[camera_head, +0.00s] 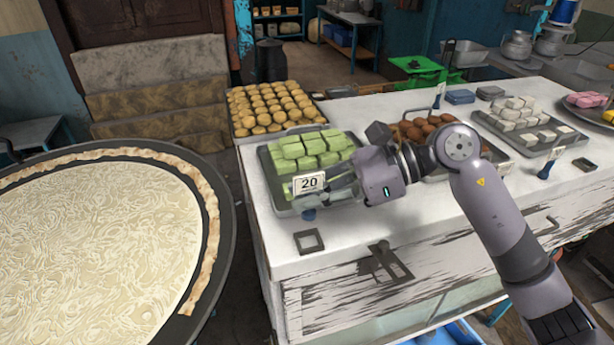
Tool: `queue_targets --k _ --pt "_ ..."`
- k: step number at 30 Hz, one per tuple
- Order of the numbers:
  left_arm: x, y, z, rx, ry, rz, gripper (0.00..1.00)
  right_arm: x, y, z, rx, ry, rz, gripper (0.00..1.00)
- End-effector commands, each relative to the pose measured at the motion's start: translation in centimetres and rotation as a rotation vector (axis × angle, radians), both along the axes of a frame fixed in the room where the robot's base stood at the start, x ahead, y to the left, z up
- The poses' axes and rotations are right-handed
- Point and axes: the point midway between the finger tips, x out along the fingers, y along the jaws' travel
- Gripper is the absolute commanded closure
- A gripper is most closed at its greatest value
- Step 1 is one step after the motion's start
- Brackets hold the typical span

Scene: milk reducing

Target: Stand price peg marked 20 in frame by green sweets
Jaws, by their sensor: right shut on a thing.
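The price peg marked 20 (309,183) is a white card above a blue base, held upright over the front edge of the green sweets' tray. My right gripper (328,187) is shut on it, and the arm comes in from the right. The green sweets (311,147) are stacked on a grey tray (273,175) behind the peg. A small dark square frame (309,241) lies flat on the white counter in front of the tray. The peg is above and behind the frame, apart from it. My left gripper is not in view.
A wide pan of milk (100,245) fills the left. Trays of yellow sweets (270,105), brown sweets (415,128) and white sweets (520,115) share the counter. Another blue-based peg (545,168) stands at right, near a second dark frame (584,164).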

Motion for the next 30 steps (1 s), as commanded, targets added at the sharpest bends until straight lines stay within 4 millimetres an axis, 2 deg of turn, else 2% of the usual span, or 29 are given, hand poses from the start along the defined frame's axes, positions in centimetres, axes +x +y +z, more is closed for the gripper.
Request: queue_targets --k 11,22,30 --pt "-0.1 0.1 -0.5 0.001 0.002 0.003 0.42 0.2 0.0 -1.8 -0.003 0.001 -0.005 1.0" --pt "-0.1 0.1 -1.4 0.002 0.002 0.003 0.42 0.1 0.0 -4.7 -0.003 0.0 -0.005 1.0" --pt "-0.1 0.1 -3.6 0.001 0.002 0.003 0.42 0.2 0.0 -6.7 -0.003 -0.001 -0.005 1.0"
